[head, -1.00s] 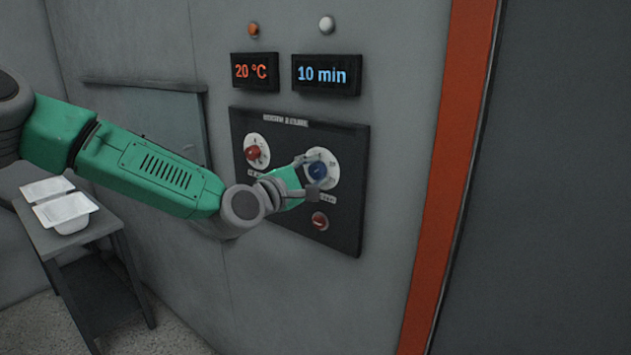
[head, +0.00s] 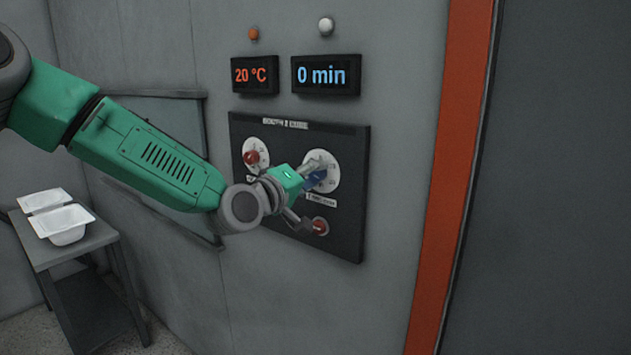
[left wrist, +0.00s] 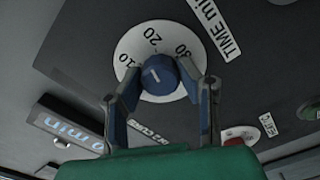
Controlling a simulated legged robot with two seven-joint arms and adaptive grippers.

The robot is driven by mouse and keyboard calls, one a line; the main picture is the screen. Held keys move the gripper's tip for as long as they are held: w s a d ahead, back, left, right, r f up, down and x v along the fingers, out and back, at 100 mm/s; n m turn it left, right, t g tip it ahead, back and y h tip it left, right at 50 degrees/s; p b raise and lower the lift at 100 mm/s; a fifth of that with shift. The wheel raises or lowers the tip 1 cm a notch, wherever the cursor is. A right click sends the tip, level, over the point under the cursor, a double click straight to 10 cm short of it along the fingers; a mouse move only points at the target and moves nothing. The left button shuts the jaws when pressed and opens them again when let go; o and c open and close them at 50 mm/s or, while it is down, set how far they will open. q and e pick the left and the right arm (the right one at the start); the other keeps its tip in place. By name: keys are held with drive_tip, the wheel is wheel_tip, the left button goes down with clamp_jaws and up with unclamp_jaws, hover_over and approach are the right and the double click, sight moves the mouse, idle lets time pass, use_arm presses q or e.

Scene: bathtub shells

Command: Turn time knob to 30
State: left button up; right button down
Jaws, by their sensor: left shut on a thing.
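The blue time knob (head: 316,180) sits on a white round dial on the black control panel (head: 347,215). My left gripper (head: 311,192) is at this knob, with one finger above it and one below in the head view. In the left wrist view my left gripper (left wrist: 163,92) is shut on the blue knob (left wrist: 160,77), a finger on each side. The dial (left wrist: 150,38) there shows 10, 20 and 30. A white mark is on the knob's face. The time display (head: 325,75) reads 0 min. My right gripper is in neither view.
A red knob (head: 251,157) on its own dial is left of the blue one, and a red button (head: 320,226) is below. The temperature display (head: 254,74) reads 20 °C. A small table (head: 60,248) with white trays stands at the left.

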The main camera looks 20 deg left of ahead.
use_arm(q)
drive_tip(key=m, duration=0.2)
drive_tip(key=f+m+b, duration=0.1)
drive_tip(key=m, duration=0.2)
drive_tip(key=shift+m+b, duration=0.3)
drive_tip(key=m+b, duration=0.1)
drive_tip(key=m, duration=0.3)
drive_tip(key=shift+m, duration=0.3)
drive_tip(key=m+b, duration=0.2)
drive_tip(key=m, duration=0.1)
drive_tip(key=shift+m, duration=0.3)
drive_tip(key=m+b, duration=0.1)
drive_tip(key=m, duration=0.2)
drive_tip(key=shift+b, duration=0.3)
drive_tip(key=shift+a+r+m+b, duration=0.1)
drive_tip(key=shift+m+b, duration=0.15)
drive_tip(key=shift+m, duration=0.4)
drive_tip(key=shift+a+r+m+b, duration=0.1)
drive_tip(key=shift+m+b, duration=0.15)
drive_tip(key=shift+m, duration=0.4)
drive_tip(key=shift+r, duration=0.1)
drive_tip(key=shift+d+r+m, duration=0.1)
drive_tip(key=shift+r+m, duration=0.05)
drive_tip(key=shift+m, duration=0.25)
